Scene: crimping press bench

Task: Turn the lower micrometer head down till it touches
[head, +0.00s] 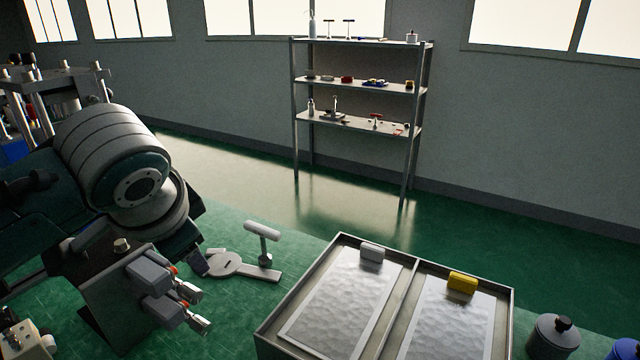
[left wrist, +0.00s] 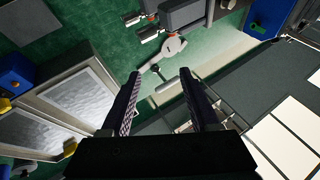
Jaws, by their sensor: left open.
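Two micrometer heads stick out to the right of a grey block at the lower left of the head view, one below the other. The upper head (head: 188,292) and the lower micrometer head (head: 198,323) have silver tips and orange-red marks near them. Both heads also show small at the top of the left wrist view, where I cannot tell which is the lower. Whether the lower head touches anything is not visible. My left gripper (left wrist: 161,74) is open and empty in the left wrist view, its fingertips apart from both heads. My right gripper is not in view.
A T-handled tool (head: 263,240) and a flat wrench-like piece (head: 228,263) are on the green bench beside the heads. A two-part metal tray (head: 412,292) holds grey sheets. A dark canister (head: 554,338) stands right of it. A shelf rack (head: 360,125) stands behind.

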